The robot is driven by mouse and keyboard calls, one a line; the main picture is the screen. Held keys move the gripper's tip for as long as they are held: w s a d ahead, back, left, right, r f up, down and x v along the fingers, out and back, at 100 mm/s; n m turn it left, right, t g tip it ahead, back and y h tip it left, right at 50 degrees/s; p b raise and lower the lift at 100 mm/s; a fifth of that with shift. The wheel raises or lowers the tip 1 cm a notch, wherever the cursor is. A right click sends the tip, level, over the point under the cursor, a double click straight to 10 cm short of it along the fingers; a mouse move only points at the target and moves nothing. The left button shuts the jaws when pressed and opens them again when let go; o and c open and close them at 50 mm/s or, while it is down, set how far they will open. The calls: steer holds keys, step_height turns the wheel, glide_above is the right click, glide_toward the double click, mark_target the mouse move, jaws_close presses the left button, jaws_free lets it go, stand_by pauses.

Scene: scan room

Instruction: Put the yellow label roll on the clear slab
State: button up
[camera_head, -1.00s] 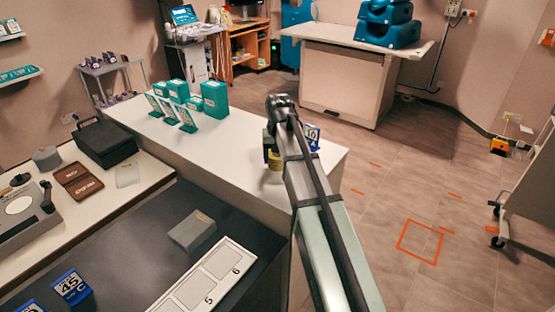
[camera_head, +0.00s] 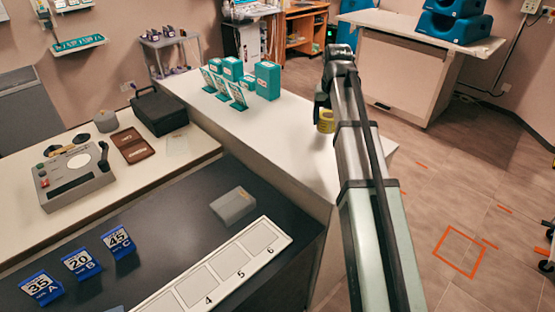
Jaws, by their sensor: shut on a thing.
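The yellow label roll (camera_head: 326,121) hangs at my gripper (camera_head: 323,110), over the right end of the white counter. My gripper is shut on it; the fingers are small and partly hidden by my arm. A pale, see-through slab (camera_head: 178,147) lies flat on the cream bench at the left, just right of the brown wallet. It looks like the clear slab, and its top looks bare. The gripper and roll are well to the right of it, with the white counter between.
A black case (camera_head: 160,112) and brown wallet (camera_head: 133,147) lie near the slab. The dark counter holds a grey block (camera_head: 233,204), a numbered strip (camera_head: 262,237) and blue number signs (camera_head: 118,241).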

steer(key=s+a+n, duration=0.2)
steer(key=a, duration=0.9)
steer(key=m, duration=0.1)
glide_above(233, 200)
step_height(233, 200, down, 6)
steer(key=shift+s+f, duration=0.2)
steer(key=shift+f, duration=2.25)
steer(key=shift+s+f, duration=0.2)
steer(key=shift+f, duration=2.2)
steer(key=shift+f, duration=0.1)
steer(key=o, duration=1.1)
